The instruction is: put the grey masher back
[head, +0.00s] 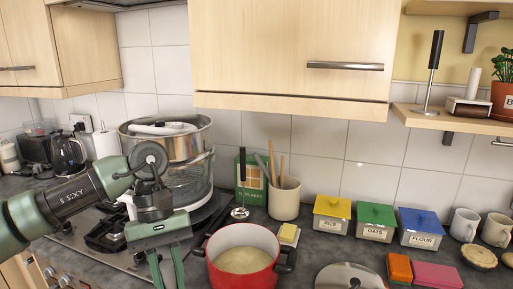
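Two utensils have a black handle and a metal lower end, and I cannot tell for sure which is the grey masher. One (433,70) stands upright on the wooden shelf at the upper right, with a thin metal rod and a small flat foot. The other (241,185) is upright behind the red pot, its metal head low near the counter. My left gripper (166,278) points down over the counter by the hob, left of the red pot. Its two fingers are apart with nothing visible between them; the tips are near the bottom edge. My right gripper is not in view.
The red pot (243,272) holds pale food. A utensil crock (285,200), butter dish (289,235) and yellow, green and blue boxes (421,228) line the back. A tall steel steamer (180,165) stands behind my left arm. A lid (348,278) and sponges (438,275) lie in front.

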